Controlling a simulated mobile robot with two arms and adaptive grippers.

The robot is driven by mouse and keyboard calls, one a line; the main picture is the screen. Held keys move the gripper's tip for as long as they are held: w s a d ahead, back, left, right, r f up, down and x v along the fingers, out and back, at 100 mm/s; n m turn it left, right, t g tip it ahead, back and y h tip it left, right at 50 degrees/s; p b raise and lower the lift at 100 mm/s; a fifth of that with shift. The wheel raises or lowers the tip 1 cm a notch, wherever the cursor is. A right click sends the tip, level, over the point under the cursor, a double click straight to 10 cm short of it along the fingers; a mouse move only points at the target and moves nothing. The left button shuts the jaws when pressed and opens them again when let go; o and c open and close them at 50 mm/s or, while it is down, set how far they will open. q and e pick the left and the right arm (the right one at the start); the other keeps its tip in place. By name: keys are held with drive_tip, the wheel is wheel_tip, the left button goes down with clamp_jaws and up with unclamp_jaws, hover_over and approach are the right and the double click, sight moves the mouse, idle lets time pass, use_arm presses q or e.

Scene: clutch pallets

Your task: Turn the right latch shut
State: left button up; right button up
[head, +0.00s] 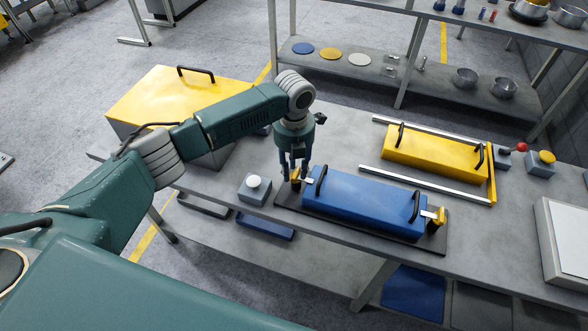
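A blue clutch pallet (362,205) with two black handles lies on a dark base plate (282,199) on the grey table. The right latch (438,217), a small yellow block with a pale metal tab, stands at the pallet's right end; nothing touches it. A similar left latch (296,177) stands at the left end, partly hidden by my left gripper (297,174). That gripper points down with its fingers apart, one on each side of the left latch. I cannot tell whether they touch it. My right gripper is not in view.
A yellow pallet (434,154) lies between metal rails behind the blue one. A red-knobbed lever (520,148) and a yellow button box (541,163) stand at right. A white button box (254,189) is left of the base plate. A large yellow-topped box (160,97) stands at the left.

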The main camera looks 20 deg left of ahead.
sight(294, 173)
use_arm(q)
drive_tip(key=shift+s, duration=0.1)
wheel_tip(294, 173, up, 12)
idle(0.6)
idle(0.4)
